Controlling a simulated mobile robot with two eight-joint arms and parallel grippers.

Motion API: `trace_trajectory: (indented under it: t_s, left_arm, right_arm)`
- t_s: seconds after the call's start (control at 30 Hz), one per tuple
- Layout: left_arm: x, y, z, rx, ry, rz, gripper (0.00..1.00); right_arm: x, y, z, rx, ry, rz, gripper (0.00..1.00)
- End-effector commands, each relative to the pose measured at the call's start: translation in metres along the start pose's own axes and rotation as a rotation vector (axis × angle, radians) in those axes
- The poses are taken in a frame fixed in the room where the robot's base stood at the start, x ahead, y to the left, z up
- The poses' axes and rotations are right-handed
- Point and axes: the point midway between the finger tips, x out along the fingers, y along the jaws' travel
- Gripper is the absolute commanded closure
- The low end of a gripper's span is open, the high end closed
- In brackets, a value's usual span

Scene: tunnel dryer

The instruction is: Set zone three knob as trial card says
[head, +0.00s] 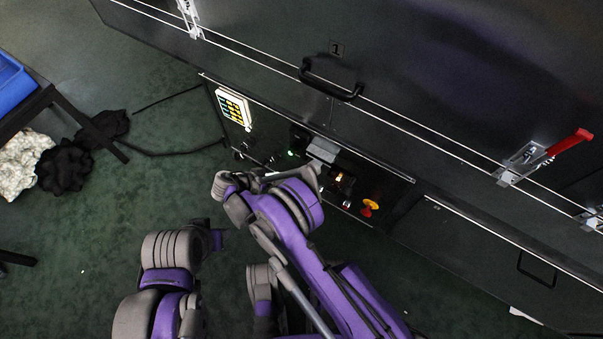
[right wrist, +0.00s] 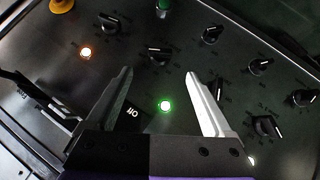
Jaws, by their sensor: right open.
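The dark control panel (right wrist: 280,85) fills the right wrist view and carries several black knobs with white pointer marks. One knob (right wrist: 160,55) sits beyond the gap between my fingers; another (right wrist: 218,90) is close beside the right-hand finger. Which is zone three cannot be read. My right gripper (right wrist: 162,88) is open, its fingers spread over the panel with nothing between the tips. In the head view my right arm hides part of the panel. My left gripper is not visible.
A green lamp (right wrist: 165,105) and an orange lamp (right wrist: 87,52) are lit. A red-and-yellow stop button (head: 370,207) is at the panel's right. A black handle (head: 330,80) and red lever (head: 570,142) stand out from the dryer. A blue bin (head: 14,85) is far left.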

Motion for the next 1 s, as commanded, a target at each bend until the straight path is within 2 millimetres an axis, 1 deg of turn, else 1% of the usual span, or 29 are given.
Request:
trace_trajectory:
  t_s: [0.03,0.3,0.4,0.5,0.67,0.9,0.93,1.0]
  left_arm:
    - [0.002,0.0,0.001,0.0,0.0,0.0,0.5]
    - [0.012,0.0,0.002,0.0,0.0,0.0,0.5]
    - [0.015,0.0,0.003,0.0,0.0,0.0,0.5]
    - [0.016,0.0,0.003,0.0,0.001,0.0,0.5]
    - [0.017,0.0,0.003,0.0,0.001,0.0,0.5]
    - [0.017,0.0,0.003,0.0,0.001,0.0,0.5]
    - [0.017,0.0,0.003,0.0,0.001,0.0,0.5]
    - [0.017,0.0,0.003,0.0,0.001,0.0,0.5]
  right_arm:
    - [0.01,0.001,0.0,0.002,-0.001,0.002,0.14]
    - [0.062,0.001,0.0,0.001,-0.003,0.002,0.14]
    - [0.077,0.0,0.0,0.0,-0.002,0.001,0.14]
    - [0.087,0.0,-0.001,-0.001,-0.002,0.0,0.14]
    - [0.096,0.0,-0.001,-0.001,-0.002,-0.001,0.14]
    - [0.096,0.0,-0.001,-0.001,-0.002,-0.001,0.14]
    - [0.096,0.001,-0.001,-0.001,-0.002,-0.001,0.16]
    - [0.096,0.0,-0.001,-0.002,-0.002,-0.001,0.28]
